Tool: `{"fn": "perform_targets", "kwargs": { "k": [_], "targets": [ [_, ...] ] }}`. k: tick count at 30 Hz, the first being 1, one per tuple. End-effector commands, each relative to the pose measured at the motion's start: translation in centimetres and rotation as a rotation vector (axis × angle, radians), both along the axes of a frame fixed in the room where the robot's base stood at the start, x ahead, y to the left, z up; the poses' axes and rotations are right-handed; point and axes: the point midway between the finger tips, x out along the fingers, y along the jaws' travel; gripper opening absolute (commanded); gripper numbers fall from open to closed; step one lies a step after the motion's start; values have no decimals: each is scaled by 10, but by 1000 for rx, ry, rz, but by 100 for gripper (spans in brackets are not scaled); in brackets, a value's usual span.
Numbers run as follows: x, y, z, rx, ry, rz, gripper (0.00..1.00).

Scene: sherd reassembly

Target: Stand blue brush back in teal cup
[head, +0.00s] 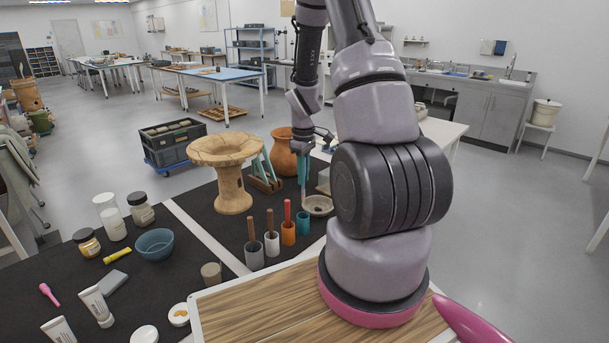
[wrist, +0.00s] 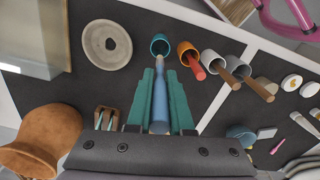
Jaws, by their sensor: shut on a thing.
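My gripper (head: 303,180) has teal fingers and points down above the dark mat. In the wrist view my gripper (wrist: 160,85) is shut on the blue brush (wrist: 160,118), whose pale end reaches toward the teal cup (wrist: 160,46). That end overlaps the cup's near rim in the picture; I cannot tell whether it is inside. In the head view the teal cup (head: 303,224) stands upright at the right end of a row of cups, below my gripper. The brush is hard to make out there.
An orange cup (head: 288,233) with a red-handled tool is close beside the teal cup. White and grey cups with wooden-handled tools stand farther left. A shallow round dish (head: 318,206) lies behind. A clay pot (head: 283,147) and a pedestal vessel (head: 233,175) stand nearby.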

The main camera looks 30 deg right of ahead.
Motion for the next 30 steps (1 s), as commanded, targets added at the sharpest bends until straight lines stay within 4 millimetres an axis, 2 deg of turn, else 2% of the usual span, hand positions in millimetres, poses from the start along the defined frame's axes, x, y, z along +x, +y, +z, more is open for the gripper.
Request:
{"fn": "perform_targets", "kwargs": {
  "k": [30],
  "targets": [
    [0,0,-79,0,1,0,0]
  ]
}}
